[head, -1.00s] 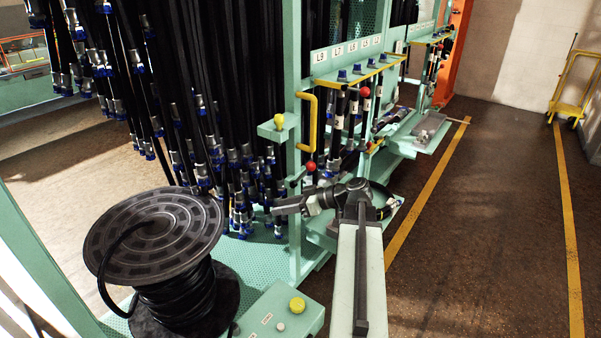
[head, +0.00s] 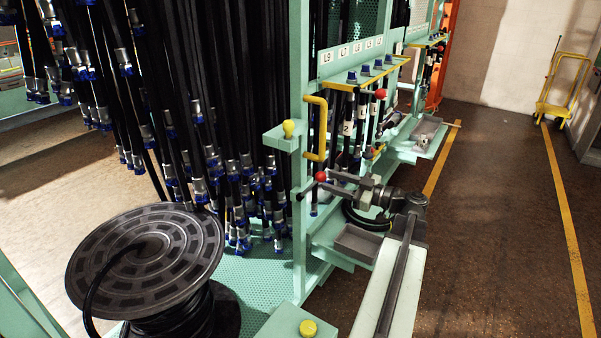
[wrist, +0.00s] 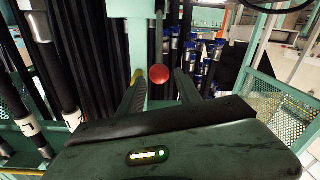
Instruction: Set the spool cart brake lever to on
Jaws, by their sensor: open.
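A red ball knob (head: 320,176) sits on a thin lever at the green post of the rack. I cannot read a brake label on it. My gripper (head: 334,184) is open and reaches in from the right, its fingertips close to the knob. In the wrist view the red knob (wrist: 160,74) shows between the two spread fingers, toward their tips. I cannot tell whether either finger touches it. The black cable spool (head: 145,258) stands at the lower left.
A yellow tube handle (head: 316,128) and a yellow knob on a bracket (head: 289,129) are close above. Black hoses (head: 215,130) hang densely to the left. A grey tray (head: 358,243) lies below my gripper. The aisle floor (head: 505,230) is clear.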

